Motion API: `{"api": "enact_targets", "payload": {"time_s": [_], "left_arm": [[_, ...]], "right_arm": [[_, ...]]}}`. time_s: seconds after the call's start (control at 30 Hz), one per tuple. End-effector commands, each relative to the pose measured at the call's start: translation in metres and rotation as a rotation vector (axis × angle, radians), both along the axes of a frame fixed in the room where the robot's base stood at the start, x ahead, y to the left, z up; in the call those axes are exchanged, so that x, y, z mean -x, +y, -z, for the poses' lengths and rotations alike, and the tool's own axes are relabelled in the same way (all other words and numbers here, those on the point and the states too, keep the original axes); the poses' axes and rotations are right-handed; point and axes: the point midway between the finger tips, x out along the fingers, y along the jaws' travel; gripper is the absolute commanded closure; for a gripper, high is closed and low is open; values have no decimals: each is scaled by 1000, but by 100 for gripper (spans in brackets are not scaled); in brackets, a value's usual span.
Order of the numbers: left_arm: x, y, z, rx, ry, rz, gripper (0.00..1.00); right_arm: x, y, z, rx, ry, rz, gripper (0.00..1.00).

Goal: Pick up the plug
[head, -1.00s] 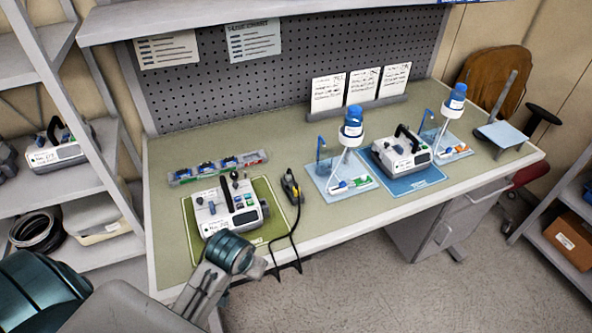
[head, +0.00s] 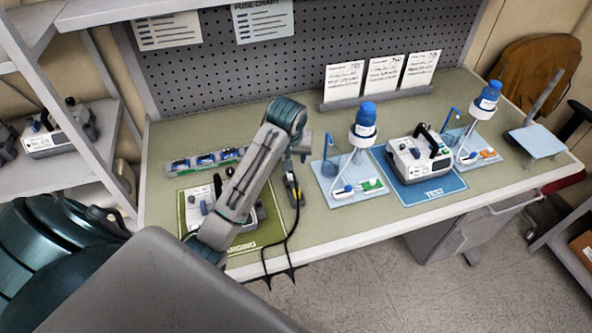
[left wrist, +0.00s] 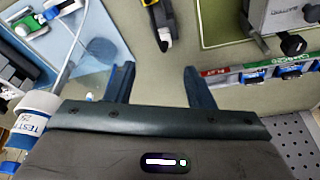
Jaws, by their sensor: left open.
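The plug (head: 291,188), a dark piece with yellow on it, lies on the bench right of the green charging mat (head: 259,238). Its black cord (head: 285,250) runs over the bench's front edge. In the left wrist view the black and yellow plug (left wrist: 158,22) shows at the top, beyond and between the fingertips, not touching them. My left gripper (head: 301,146) is above the bench near the plug's far end. Its two fingers in the left wrist view (left wrist: 160,82) are apart with nothing between them. My right gripper is not in view.
A pump (head: 200,196) on the charging mat is partly hidden by my left arm. A fuse rack (head: 177,168) lies behind it. To the right stand a tray with a blue-capped bottle (head: 365,122) and a pump (head: 416,155) on a blue mat. The pegboard (head: 300,60) closes the back.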

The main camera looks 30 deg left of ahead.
Motion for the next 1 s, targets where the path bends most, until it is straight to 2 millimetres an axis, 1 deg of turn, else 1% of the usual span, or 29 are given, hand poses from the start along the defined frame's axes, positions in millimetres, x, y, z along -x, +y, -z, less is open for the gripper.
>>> {"api": "enact_targets", "payload": {"time_s": [0.07, 0.13, 0.3, 0.37, 0.47, 0.53, 0.67, 0.73, 0.83, 1.0], "left_arm": [[-2, 2, 10, 1, 6, -2, 52], [-4, 3, 21, 2, 7, -2, 52], [-11, 6, 43, 2, 4, 0, 52], [-12, 6, 47, 2, 4, 0, 52], [-13, 8, 51, 1, 4, 1, 52], [-15, 10, 58, 0, 5, 0, 52], [-19, 15, 75, 1, 6, 0, 52], [-22, 16, 85, 0, 5, 0, 52], [-25, 17, 94, 0, 3, 1, 52], [-26, 17, 98, 0, 1, 1, 52]], "right_arm": [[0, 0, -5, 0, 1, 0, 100], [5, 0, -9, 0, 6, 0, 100], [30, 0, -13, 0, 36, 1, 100], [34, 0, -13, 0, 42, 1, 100], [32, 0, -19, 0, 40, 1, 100], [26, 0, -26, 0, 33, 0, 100], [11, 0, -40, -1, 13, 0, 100], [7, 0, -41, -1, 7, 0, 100], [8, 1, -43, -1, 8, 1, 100], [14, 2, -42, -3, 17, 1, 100]]}}
